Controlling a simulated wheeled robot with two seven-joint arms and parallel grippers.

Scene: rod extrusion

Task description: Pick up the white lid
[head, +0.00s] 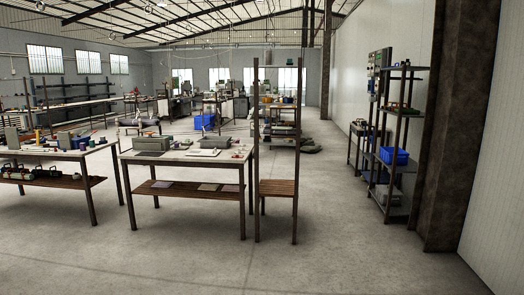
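Several small items lie at the table's right end. Neither of my grippers is in view.
Another cluttered table (62,153) stands at the left. A tall frame with a wooden shelf (277,188) adjoins the middle table's right side. A shelf rack with a blue bin (393,156) stands by the right wall, near a dark pillar (455,130). The foreground floor is clear.

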